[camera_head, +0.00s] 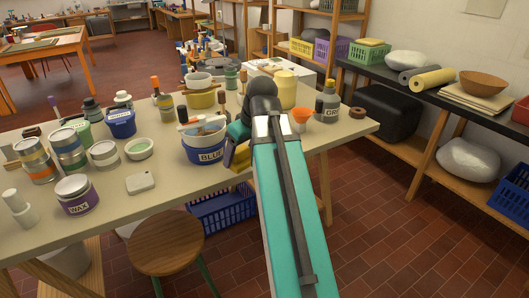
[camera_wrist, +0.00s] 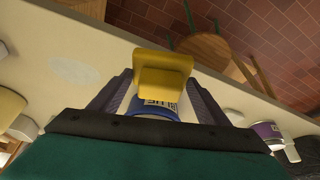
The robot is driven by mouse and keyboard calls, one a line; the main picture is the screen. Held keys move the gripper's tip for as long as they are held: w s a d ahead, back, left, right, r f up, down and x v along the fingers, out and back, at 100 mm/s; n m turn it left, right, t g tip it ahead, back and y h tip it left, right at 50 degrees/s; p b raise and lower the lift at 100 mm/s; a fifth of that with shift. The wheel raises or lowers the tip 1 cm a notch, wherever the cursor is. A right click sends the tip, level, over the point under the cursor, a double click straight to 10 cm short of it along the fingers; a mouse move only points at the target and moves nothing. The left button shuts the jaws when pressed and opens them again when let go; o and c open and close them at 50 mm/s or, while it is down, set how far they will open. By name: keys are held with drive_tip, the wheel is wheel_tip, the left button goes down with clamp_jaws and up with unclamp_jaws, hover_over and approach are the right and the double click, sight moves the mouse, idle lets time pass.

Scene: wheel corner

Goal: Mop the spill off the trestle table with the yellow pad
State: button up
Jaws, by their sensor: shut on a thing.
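The yellow pad (camera_wrist: 163,75) is between the two fingers of my gripper (camera_wrist: 162,88) in the wrist view, and the gripper is shut on it. In the head view the pad (camera_head: 240,157) shows beside the blue tub labelled BLUE (camera_head: 205,142), at the front edge of the trestle table (camera_head: 112,222). My gripper (camera_head: 233,150) is partly hidden there by my arm. A pale, faint patch, which looks like the spill (camera_wrist: 76,71), lies on the tabletop left of the pad in the wrist view. I cannot make it out in the head view.
The blue tub (camera_wrist: 153,113) stands just beyond the pad in the wrist view. The WAX tin (camera_head: 76,196) is at left. A stool (camera_head: 166,242) stands before the table.

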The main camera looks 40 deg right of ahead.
drive_tip(key=w+a+m, duration=0.1)
drive_tip(key=w+a, duration=0.3)
drive_tip(key=a, duration=0.6)
drive_tip(key=w+a+r+m, duration=0.1)
drive_tip(key=w+a, duration=0.3)
drive_tip(key=a, duration=0.7)
drive_tip(key=shift+a+r+h, duration=0.15)
drive_tip(key=shift+r+h, duration=0.05)
drive_tip(key=shift+h, duration=0.2)
